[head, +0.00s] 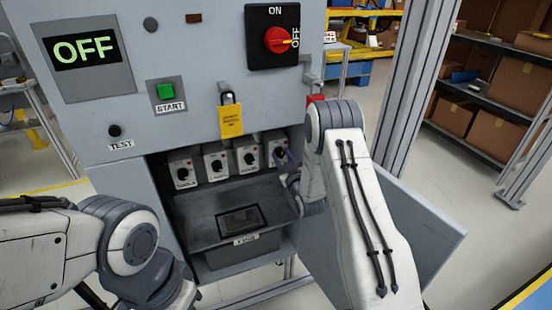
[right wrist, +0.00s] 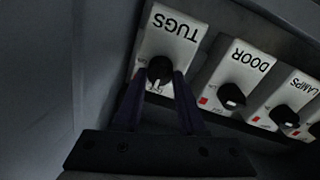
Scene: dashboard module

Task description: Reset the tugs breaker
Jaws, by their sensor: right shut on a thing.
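The tugs breaker (right wrist: 178,34) is a white block with a black rotary knob (right wrist: 159,70), upside down in the right wrist view. The knob's white mark points down in that picture. My right gripper (right wrist: 164,80) has its two dark fingers around the knob, shut on it. In the head view the tugs breaker (head: 271,139) is the rightmost of the row inside the open cabinet, and my right gripper (head: 284,158) reaches it from the right, partly hidden by my arm. My left arm is at lower left; its gripper does not show.
The door breaker (right wrist: 238,76) and lamps breaker (right wrist: 291,103) sit beside it. The cabinet door (head: 425,225) hangs open at right. Above are a red rotary switch (head: 277,40) at OFF, a yellow-tagged lock (head: 231,121), a green start button (head: 166,91) and an OFF display (head: 85,49).

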